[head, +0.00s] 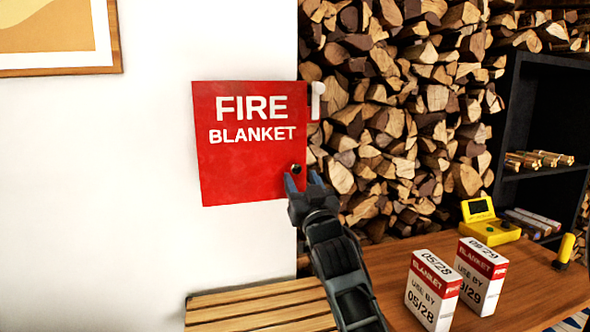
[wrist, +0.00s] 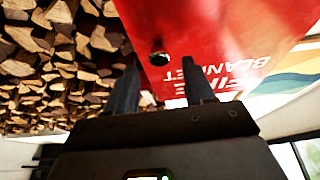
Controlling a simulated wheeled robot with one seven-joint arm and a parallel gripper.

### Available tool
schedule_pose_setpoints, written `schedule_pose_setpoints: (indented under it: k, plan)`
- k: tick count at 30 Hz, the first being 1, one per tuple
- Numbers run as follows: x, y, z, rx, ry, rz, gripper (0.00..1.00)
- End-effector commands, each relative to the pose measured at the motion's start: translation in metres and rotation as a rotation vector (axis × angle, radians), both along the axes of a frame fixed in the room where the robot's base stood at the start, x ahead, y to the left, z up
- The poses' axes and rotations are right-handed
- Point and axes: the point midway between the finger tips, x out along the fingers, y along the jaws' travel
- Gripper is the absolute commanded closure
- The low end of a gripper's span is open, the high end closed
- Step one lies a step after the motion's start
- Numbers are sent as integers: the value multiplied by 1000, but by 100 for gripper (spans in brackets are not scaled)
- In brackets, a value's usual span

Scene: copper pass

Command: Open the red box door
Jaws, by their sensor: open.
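The red box (head: 235,165) marked FIRE BLANKET hangs on the white wall, and its front door looks shut. A small dark round knob (head: 296,169) sits near the door's lower right corner. The red door (wrist: 215,30) also shows in the wrist view, with the knob (wrist: 158,58) beyond and between the fingertips. My gripper (head: 301,181) is open just below the knob, with its fingers to either side. In the wrist view my gripper (wrist: 160,82) has nothing between its fingers that I can see as held. Whether the fingers touch the door cannot be told.
A wooden table (head: 395,265) at lower right holds two white-and-red blanket boxes (head: 432,290) (head: 480,275) and a yellow device (head: 488,222). Stacked firewood (head: 400,120) fills the space right of the red box. A slatted wooden surface (head: 255,308) lies below it.

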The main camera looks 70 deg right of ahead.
Motion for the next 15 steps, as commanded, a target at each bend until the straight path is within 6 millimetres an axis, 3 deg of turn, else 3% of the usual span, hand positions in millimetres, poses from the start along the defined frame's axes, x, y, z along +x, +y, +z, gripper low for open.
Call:
schedule_pose_setpoints:
  k: [6,15]
  plan:
    - [18,-21,13,0,0,0,47]
    - [23,-27,15,1,1,0,47]
